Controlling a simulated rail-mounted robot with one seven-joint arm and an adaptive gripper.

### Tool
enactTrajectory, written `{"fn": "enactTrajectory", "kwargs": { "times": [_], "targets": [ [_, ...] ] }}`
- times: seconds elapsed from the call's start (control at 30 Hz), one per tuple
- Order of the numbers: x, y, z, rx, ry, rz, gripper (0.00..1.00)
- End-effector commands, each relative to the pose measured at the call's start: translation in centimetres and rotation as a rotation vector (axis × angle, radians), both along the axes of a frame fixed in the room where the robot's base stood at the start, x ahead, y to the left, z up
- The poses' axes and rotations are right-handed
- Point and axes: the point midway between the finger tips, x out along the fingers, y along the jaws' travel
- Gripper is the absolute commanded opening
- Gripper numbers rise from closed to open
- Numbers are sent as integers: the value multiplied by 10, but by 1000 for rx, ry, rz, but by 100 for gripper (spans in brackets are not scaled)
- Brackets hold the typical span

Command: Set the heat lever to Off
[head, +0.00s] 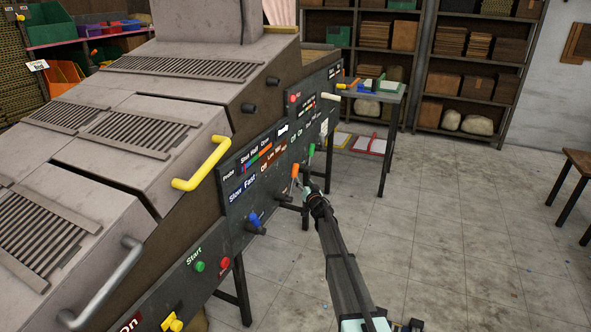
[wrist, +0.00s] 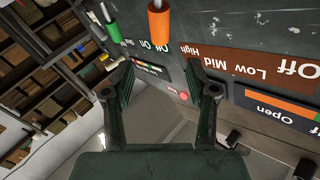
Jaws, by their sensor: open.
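The heat lever has an orange handle (head: 294,172) and stands out from the dark control panel (head: 241,226), below the Off, Low, Mid, High label (head: 272,165). In the wrist view the orange handle (wrist: 158,22) lies just beyond my fingertips, near the High end of the upside-down label (wrist: 252,63), away from Off. My gripper (head: 312,192) is close to the lever in the head view. In the wrist view my gripper (wrist: 148,74) is open, with nothing between its fingers. The exact gap to the handle is hard to tell.
A green lever (wrist: 109,28) stands left of the orange one in the wrist view. A blue lever (head: 254,219) and a yellow door handle (head: 203,165) are nearby on the machine. A small table (head: 381,94) stands behind.

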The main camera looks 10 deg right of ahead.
Motion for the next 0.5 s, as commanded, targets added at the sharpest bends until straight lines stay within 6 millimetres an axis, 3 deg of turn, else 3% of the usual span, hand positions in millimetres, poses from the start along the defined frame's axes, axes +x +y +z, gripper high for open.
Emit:
{"fn": "enactTrajectory", "kwargs": {
  "times": [0.03,0.5],
  "targets": [
    [14,2,0,-1,0,0,57],
    [105,17,0,-1,1,-1,57]
  ]
}}
